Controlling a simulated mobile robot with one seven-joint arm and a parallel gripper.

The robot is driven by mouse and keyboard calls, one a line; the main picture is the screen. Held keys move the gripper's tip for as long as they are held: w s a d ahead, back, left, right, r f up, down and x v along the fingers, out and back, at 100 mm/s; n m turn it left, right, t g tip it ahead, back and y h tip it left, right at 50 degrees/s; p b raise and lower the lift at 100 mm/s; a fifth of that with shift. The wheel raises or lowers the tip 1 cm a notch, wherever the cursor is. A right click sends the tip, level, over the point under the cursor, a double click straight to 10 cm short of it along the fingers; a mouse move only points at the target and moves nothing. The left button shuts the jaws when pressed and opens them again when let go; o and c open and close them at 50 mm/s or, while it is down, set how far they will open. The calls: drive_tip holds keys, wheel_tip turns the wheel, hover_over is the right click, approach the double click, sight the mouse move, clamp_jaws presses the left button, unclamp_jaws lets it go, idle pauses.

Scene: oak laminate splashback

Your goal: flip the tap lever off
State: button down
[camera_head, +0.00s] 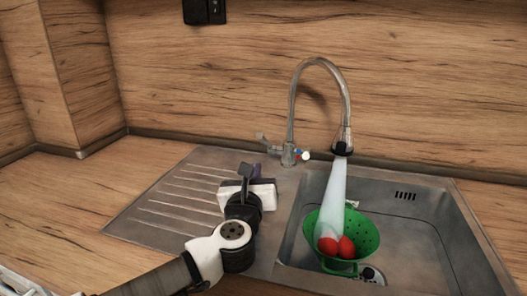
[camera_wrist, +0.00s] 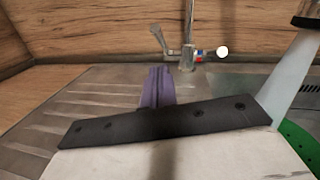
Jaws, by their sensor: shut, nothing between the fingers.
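The chrome tap (camera_head: 290,154) stands behind the sink with its tall curved spout, and water runs from it. Its lever (camera_head: 264,140) sticks up and out on the left of the tap body. In the wrist view the lever (camera_wrist: 158,38) shows beyond my fingers, left of the tap body (camera_wrist: 187,55) with its red and blue mark. My gripper (camera_head: 256,172) is shut and empty, over the drainboard, in front of the lever and apart from it. The purple fingers (camera_wrist: 157,88) point towards the tap in the wrist view.
A green colander (camera_head: 365,238) with red round items (camera_head: 346,247) stands in the steel sink (camera_head: 420,235) under the water. The ribbed drainboard (camera_head: 160,215) is otherwise clear. A wooden splashback (camera_head: 200,90) rises behind the tap, with a dark socket (camera_head: 204,11).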

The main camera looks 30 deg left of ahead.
drive_tip(key=p, duration=0.2)
approach(269, 143)
drive_tip(key=w+a, duration=0.1)
drive_tip(key=w+a+r, duration=0.1)
drive_tip(key=w, duration=0.1)
drive_tip(key=shift+a, duration=0.35)
drive_tip(key=shift+r, duration=0.1)
